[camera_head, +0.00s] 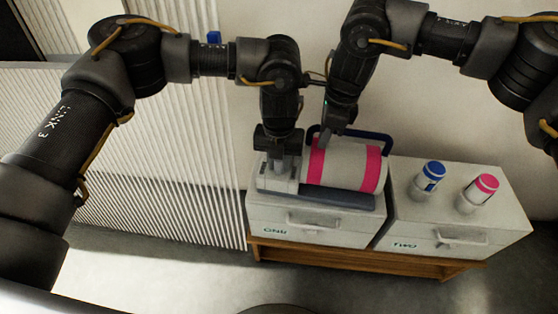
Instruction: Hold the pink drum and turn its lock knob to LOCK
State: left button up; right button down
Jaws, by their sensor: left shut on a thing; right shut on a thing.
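The pink drum (345,166), a pale cylinder with a pink band near each end, lies on its side in a dark blue cradle (335,197) on the left cabinet. A grey block (268,184) sits at the drum's left end. My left gripper (279,165) points down at this block and is shut, apparently on the lock knob, which the fingers hide. My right gripper (326,140) is shut on the drum at its upper left, beside the left pink band; its exact grip is partly hidden. The knob's setting cannot be read.
A blue-topped bottle (430,176) and a pink-topped bottle (478,192) stand on the right cabinet. A ribbed white panel (170,190) is at left.

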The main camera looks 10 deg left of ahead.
pick_arm(q)
jog(key=shift+m, duration=1)
jog(key=o, duration=1)
jog(key=shift+r, duration=0.1)
notch_tip(320, 180, up, 12)
